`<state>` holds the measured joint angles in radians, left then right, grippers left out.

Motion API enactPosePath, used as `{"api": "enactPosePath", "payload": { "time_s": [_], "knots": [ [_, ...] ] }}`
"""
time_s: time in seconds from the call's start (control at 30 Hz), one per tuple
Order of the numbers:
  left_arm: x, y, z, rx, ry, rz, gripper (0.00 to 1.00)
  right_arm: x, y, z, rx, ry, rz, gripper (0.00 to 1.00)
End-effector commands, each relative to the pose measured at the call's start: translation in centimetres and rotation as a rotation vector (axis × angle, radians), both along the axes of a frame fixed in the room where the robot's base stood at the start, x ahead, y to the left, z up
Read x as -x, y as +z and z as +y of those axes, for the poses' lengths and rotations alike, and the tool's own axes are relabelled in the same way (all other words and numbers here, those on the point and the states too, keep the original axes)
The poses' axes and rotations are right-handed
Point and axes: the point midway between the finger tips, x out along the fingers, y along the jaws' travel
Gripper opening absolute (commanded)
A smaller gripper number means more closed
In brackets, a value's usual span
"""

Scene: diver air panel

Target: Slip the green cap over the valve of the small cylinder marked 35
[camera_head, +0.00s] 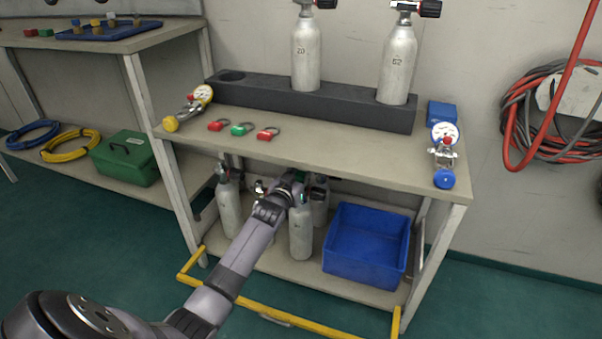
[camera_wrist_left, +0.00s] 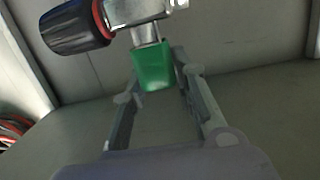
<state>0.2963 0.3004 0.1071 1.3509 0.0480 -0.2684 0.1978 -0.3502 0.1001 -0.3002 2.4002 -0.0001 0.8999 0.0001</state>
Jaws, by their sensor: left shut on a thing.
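My left gripper (camera_head: 296,190) reaches under the table top to the small cylinders on the lower shelf. In the left wrist view its two fingers (camera_wrist_left: 160,80) are shut on the green cap (camera_wrist_left: 153,68). A valve (camera_wrist_left: 140,10) with a black knob and red ring lies against the cap, and its metal stem meets the cap's open end. How far the cap sits over it cannot be told. In the head view a small grey cylinder (camera_head: 301,233) stands just below the gripper, its top partly hidden by it. No number 35 can be read.
Other cylinders stand on the lower shelf, at left (camera_head: 229,208) and behind (camera_head: 320,204). A blue bin (camera_head: 366,274) sits to the right. The table top (camera_head: 330,150) is close above. A yellow rail (camera_head: 255,308) runs along the front.

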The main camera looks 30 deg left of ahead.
Motion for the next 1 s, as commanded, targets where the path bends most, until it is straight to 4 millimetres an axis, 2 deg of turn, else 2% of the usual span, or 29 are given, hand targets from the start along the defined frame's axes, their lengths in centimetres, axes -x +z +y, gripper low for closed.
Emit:
{"api": "enactPosePath", "payload": {
  "time_s": [0.2,1.0],
  "knots": [
    [0.02,-0.51,0.0,0.0,0.0,0.001,0.14,0.0,-0.18,0.0,0.0,0.0,0.0,0.4],
    [0.01,-0.5,0.01,0.0,0.0,0.0,0.14,-0.02,0.43,0.0,0.0,0.0,0.0,0.4]
  ]
}}
